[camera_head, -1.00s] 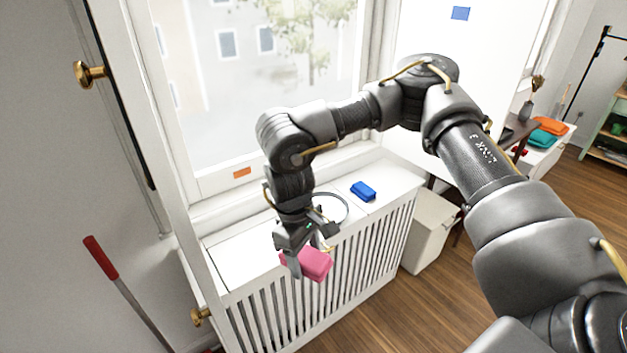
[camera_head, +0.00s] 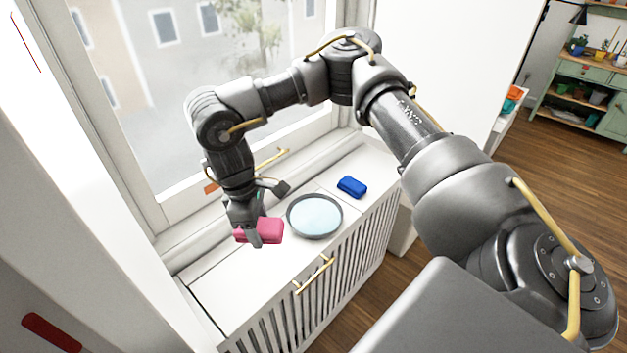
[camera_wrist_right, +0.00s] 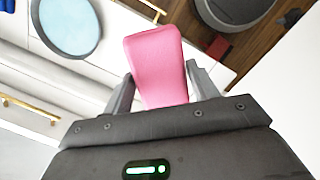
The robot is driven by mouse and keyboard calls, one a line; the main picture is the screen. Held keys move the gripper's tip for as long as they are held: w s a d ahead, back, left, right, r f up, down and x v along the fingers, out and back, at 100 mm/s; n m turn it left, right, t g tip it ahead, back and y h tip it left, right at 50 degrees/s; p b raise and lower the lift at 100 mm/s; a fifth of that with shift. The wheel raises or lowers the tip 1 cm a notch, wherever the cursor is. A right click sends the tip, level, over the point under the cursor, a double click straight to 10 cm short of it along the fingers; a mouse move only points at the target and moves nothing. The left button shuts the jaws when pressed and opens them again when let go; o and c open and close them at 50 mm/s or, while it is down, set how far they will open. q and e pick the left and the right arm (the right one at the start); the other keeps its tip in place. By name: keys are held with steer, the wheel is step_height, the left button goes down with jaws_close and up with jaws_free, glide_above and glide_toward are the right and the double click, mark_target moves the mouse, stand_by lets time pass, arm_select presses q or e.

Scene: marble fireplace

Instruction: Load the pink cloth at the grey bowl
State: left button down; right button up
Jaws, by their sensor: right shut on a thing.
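The pink cloth (camera_head: 268,230) is a small folded block. My right gripper (camera_head: 246,235) is shut on it, above the white cabinet top by the window. In the right wrist view the pink cloth (camera_wrist_right: 156,62) sticks out from between the two fingers of the gripper (camera_wrist_right: 163,88). The grey bowl (camera_head: 315,217) is round and shallow with a dark grey rim and a pale blue inside. It stands on the cabinet top just right of the cloth, and looks empty. It also shows in the wrist view (camera_wrist_right: 68,25). My left gripper is not in view.
A blue folded block (camera_head: 352,186) lies behind and right of the bowl on the white slatted cabinet (camera_head: 235,298). The window (camera_head: 190,90) bounds the cabinet at the back. A green shelf unit (camera_head: 585,90) stands far right.

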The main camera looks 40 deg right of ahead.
steer(key=w+d+f+n+t+b, duration=0.1)
steer(key=w+d+f+n+b, duration=0.1)
steer(key=w+d+f+n, duration=0.55)
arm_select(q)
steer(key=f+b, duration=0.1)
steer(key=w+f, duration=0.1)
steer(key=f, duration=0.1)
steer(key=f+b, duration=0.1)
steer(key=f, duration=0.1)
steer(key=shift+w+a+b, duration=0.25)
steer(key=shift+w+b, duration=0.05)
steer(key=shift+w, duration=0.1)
arm_select(e)
steer(key=d+f+n, duration=0.2)
steer(key=d+n, duration=0.4)
steer(key=d, duration=0.2)
steer(key=w+d+f+n+t, duration=0.1)
steer(key=d+f+n, duration=0.2)
steer(key=d+n, duration=0.3)
steer(key=d, duration=0.3)
steer(key=shift+t, duration=0.3)
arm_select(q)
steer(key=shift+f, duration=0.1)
arm_select(e)
steer(key=shift+d+f, duration=0.1)
